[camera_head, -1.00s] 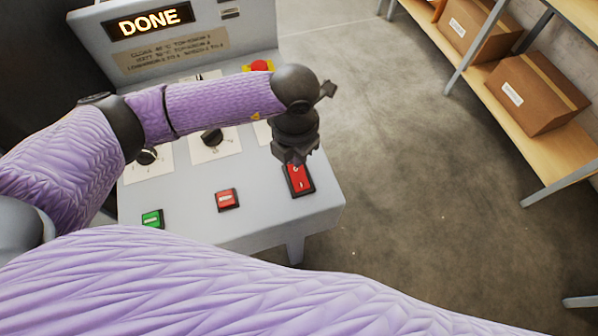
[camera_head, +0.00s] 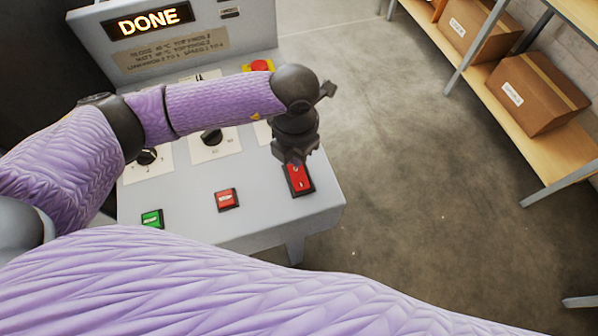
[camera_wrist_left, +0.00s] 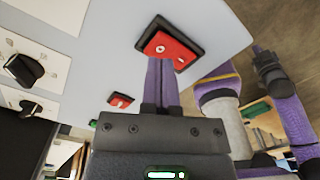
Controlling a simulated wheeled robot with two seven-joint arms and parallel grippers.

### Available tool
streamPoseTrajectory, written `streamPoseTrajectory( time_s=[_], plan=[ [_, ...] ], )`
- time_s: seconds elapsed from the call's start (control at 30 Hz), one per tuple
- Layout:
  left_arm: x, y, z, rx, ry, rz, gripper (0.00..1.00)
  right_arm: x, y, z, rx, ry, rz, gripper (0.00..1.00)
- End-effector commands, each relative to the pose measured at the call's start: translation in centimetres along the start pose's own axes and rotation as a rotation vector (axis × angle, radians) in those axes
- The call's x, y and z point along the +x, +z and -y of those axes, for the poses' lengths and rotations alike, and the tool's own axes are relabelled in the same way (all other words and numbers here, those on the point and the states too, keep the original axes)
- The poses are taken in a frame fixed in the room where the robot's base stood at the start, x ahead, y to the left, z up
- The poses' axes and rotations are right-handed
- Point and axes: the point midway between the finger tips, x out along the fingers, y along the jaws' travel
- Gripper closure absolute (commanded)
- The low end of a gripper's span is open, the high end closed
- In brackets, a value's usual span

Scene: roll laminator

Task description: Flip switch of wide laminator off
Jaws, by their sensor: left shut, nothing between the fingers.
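The laminator's power switch, a red rocker in a black frame (camera_head: 300,181), sits at the right front corner of the grey control panel (camera_head: 262,205). It also shows in the left wrist view (camera_wrist_left: 170,48), with a round mark on one half and a bar mark on the other. My left gripper (camera_head: 291,160) points down at the switch's far end and hides part of it. Its fingers (camera_wrist_left: 162,80) are shut with nothing between them, their tips at the rocker's edge; I cannot tell whether they touch.
The panel also has a red button (camera_head: 227,200), a green button (camera_head: 152,218), black knobs (camera_head: 211,137) and a red emergency button (camera_head: 259,66). A display (camera_head: 150,22) reads DONE. Shelves with cardboard boxes (camera_head: 535,92) stand at the right, with clear floor between.

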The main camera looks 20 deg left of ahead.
Motion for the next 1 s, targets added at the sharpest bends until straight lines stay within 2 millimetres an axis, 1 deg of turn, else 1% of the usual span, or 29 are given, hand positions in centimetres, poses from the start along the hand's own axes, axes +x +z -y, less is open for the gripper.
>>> streamPoseTrajectory(
  time_s=[0.33, 0.5, 1.0],
  plan=[
    [0.6, 0.0, 0.0, 0.000, 0.000, 0.000, 1.00, 0.5, -0.1, 0.8, 0.006, -0.013, -0.002, 1.00],
    [0.9, 0.0, 0.0, 0.000, 0.000, 0.000, 1.00, 0.8, -0.1, 0.9, 0.006, -0.013, -0.001, 1.00],
    [1.6, 0.0, 0.0, 0.000, 0.000, 0.000, 1.00, 1.4, 0.3, -0.1, -0.001, 0.002, 0.004, 1.00]
  ],
)
